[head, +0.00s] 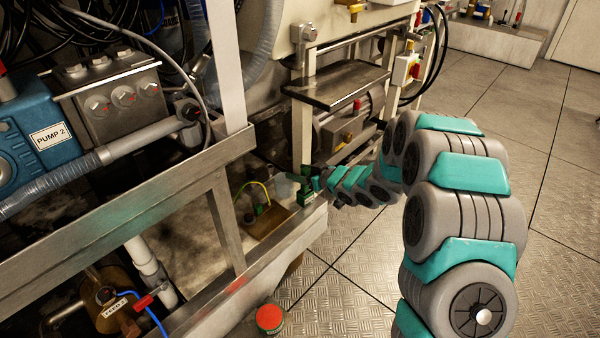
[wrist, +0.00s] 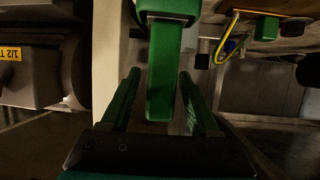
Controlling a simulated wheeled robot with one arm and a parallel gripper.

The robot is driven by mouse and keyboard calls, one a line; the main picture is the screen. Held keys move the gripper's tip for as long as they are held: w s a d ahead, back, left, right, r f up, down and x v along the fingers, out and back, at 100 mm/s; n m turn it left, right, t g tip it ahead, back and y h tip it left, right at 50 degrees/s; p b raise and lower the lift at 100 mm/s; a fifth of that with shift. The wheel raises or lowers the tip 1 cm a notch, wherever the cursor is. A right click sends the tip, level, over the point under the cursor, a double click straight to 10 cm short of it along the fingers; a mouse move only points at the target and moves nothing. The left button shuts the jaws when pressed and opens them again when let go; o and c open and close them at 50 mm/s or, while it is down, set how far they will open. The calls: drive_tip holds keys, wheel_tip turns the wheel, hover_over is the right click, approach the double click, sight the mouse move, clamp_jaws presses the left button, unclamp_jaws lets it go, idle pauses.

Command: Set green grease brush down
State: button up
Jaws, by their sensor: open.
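The green grease brush (wrist: 164,75) shows in the wrist view as a green bar with a wider, pale-rimmed part at the top edge of the picture. My gripper (wrist: 159,73) is open, with one green finger on each side of the bar. Gaps show between the bar and both fingers. In the head view, my gripper (head: 308,180) is small, at the frame's edge beside the machine post. A green piece (head: 305,197) there seems to be the brush. What it rests on is hard to make out.
A brown box (head: 268,222) with a yellow wire and green parts sits left of my gripper. A metal frame rail (head: 275,262) runs below. A metal shelf (head: 337,84) is above. A red-topped can (head: 270,318) stands lower down. Open floor lies to the right.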

drive_tip(key=shift+s+d+r, duration=0.15)
drive_tip(key=shift+d+r, duration=0.15)
drive_tip(key=shift+r, duration=0.05)
drive_tip(key=s+d+r+m+h, duration=0.2)
drive_tip(key=s+d+r+h, duration=0.2)
drive_tip(key=d, duration=0.6)
drive_tip(key=s+d+r+m+h, duration=0.1)
drive_tip(key=s+d+r+h, duration=0.3)
drive_tip(key=d, duration=0.6)
drive_tip(key=s+d+r+m+g+h, duration=0.1)
drive_tip(key=s+d+m+g+h, duration=0.2)
drive_tip(key=s+d, duration=0.6)
drive_tip(key=s+a+r+m+g, duration=0.1)
drive_tip(key=s+a+g, duration=0.1)
drive_tip(key=s, duration=0.9)
drive_tip(key=s+a+m+g, duration=0.1)
drive_tip(key=s+a+g, duration=0.2)
drive_tip(key=s, duration=0.9)
drive_tip(key=s+a+r+m+g+y, duration=0.1)
drive_tip(key=s+a+g, duration=0.2)
drive_tip(key=s, duration=0.8)
drive_tip(key=shift+s+a+r+p, duration=0.3)
drive_tip(key=shift+a, duration=0.3)
